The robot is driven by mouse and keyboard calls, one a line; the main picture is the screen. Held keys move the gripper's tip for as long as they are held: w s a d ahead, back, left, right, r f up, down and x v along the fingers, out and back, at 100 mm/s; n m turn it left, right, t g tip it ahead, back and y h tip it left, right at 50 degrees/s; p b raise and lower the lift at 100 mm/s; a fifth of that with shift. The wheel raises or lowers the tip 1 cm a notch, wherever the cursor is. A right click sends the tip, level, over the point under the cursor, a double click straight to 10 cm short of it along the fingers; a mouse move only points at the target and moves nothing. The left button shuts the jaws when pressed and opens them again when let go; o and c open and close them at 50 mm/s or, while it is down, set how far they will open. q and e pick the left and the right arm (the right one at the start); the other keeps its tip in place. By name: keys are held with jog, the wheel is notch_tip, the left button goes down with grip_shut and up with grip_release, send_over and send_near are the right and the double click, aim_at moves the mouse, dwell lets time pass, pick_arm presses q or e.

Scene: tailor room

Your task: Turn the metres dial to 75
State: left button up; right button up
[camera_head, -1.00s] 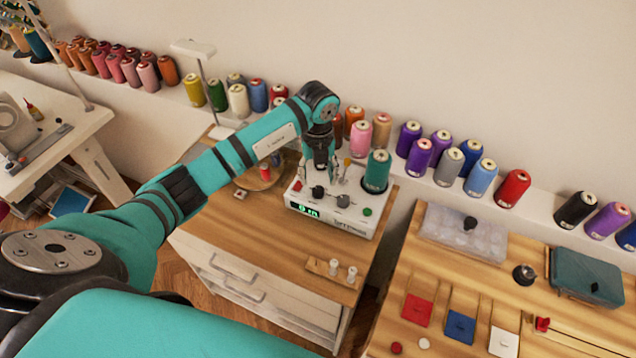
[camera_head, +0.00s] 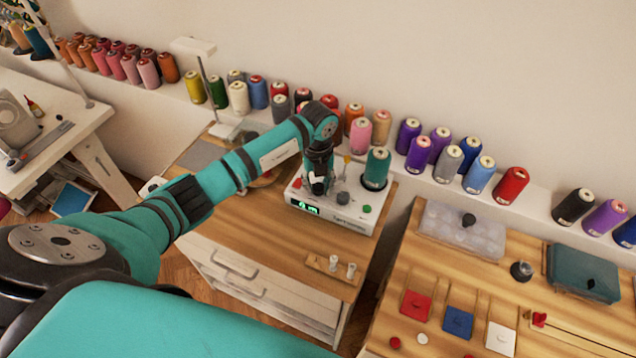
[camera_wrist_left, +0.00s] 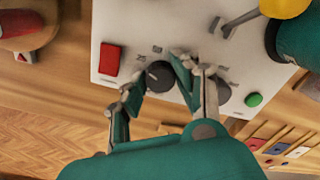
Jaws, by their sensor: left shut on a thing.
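A white winding machine (camera_head: 350,218) stands on the wooden cabinet, with a green-lit display (camera_head: 305,207) on its front. The display shows a small figure followed by "m"; the figure is too small to read surely. My left gripper (camera_head: 318,182) is down at the left dial on the machine's top. In the left wrist view its fingers are shut on this dark round dial (camera_wrist_left: 160,78), one finger on each side. A second dark dial (camera_wrist_left: 223,92) sits to the right, partly behind a finger. My right gripper is not in view.
A red button (camera_wrist_left: 110,60) and a green button (camera_wrist_left: 254,100) flank the dials. A teal spool (camera_head: 376,170) stands at the machine's right rear. A wooden holder (camera_head: 325,268) with white bobbins lies in front. Thread spools line the shelf behind.

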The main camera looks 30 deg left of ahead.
pick_arm(q)
grip_shut()
jog(key=m+b, duration=0.3)
jog(key=m, duration=0.1)
jog(key=shift+f, duration=0.15)
jog(key=m+b, duration=0.4)
jog(key=m, duration=0.1)
jog(key=shift+w+b, duration=0.1)
jog(key=shift+b, duration=0.2)
jog(key=m+b, duration=0.3)
jog(key=m, duration=0.2)
jog(key=shift+b, duration=0.3)
jog(key=shift+d+m+b, duration=0.1)
jog(key=shift+m+b, duration=1.2)
jog(key=shift+m, duration=0.5)
jog(key=shift+r, duration=0.2)
